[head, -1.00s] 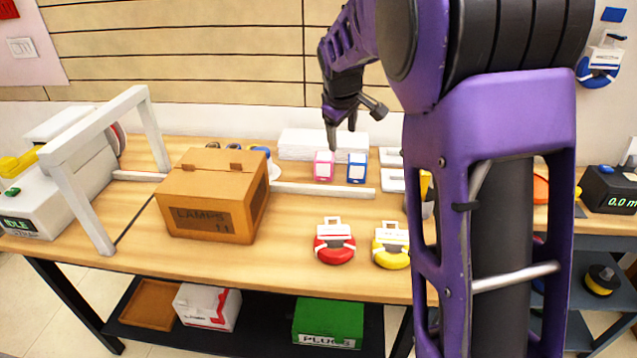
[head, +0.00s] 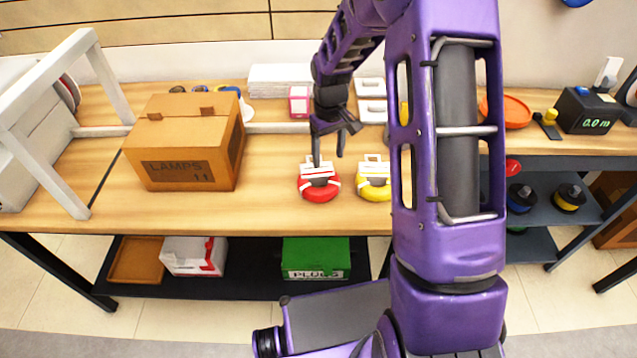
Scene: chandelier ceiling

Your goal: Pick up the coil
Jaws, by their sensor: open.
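A red coil (head: 320,189) with a white tag on top lies on the wooden workbench. A yellow coil (head: 373,190) with a similar white tag lies just right of it, its right side close to my arm. My gripper (head: 328,160) points down with its two dark fingers spread and nothing between them. In the picture it is at the back edge of the red coil, with the left finger overlapping the coil's tag. I cannot tell whether it touches the tag or how high it is above it.
A cardboard LAMPS box (head: 188,150) stands left of the coils, and a white frame (head: 62,120) is farther left. A pink-and-white box (head: 299,102) and a white stack (head: 280,80) are behind. Bare bench lies between the LAMPS box and the red coil.

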